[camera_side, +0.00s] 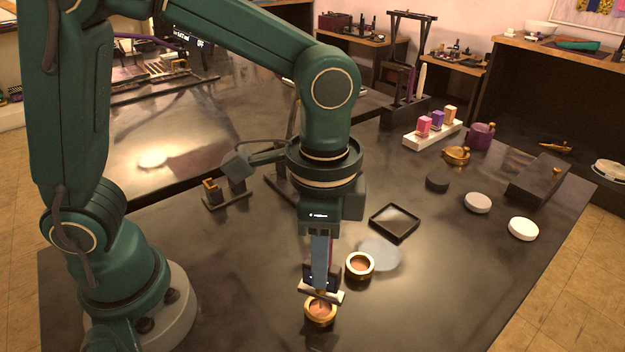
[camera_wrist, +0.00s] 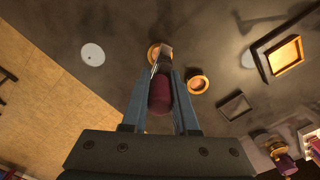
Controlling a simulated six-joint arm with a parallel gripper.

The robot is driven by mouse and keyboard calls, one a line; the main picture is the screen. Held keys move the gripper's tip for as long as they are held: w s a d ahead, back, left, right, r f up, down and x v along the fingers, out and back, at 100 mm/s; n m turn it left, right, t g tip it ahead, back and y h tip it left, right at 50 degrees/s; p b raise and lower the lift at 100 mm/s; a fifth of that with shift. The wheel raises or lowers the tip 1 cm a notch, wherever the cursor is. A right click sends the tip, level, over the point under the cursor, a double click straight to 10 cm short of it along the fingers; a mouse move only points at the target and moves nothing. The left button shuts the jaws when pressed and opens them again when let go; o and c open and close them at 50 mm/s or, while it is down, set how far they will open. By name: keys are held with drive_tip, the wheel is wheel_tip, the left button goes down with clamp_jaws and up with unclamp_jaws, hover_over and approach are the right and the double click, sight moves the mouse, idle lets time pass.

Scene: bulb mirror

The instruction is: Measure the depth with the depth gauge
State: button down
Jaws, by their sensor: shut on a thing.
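My gripper (camera_side: 320,262) points down and is shut on the depth gauge (camera_side: 323,290), which has a dark body and a pale crossbar at its lower end. In the wrist view the gauge's maroon body (camera_wrist: 160,97) sits between the two blue-grey fingers of my gripper (camera_wrist: 162,78). The gauge's lower end is over a brass cup (camera_side: 319,315) with a copper-coloured inside; this cup also shows in the wrist view (camera_wrist: 153,56), partly covered. I cannot tell whether the crossbar touches the rim. A second brass cup (camera_side: 359,267) stands just behind, to the right.
A black square tray (camera_side: 394,222) lies behind the cups. Further right are a grey disc (camera_side: 477,203), a white disc (camera_side: 523,229) and a dark block (camera_side: 538,178). A white rack (camera_side: 433,133) holds coloured blocks. The front right of the table is clear.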

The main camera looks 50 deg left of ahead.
drive_tip(key=shift+f, duration=1.7)
idle(0.3)
drive_tip(key=shift+r, duration=3.05)
drive_tip(key=w+a+r+n, duration=0.2)
drive_tip(key=a+n, duration=0.2)
drive_tip(key=a, duration=0.3)
drive_tip(key=w+a+r+n, duration=0.2)
drive_tip(key=a+n, duration=0.3)
drive_tip(key=a, duration=0.3)
drive_tip(key=shift+r, duration=0.3)
drive_tip(key=shift+w, duration=0.15)
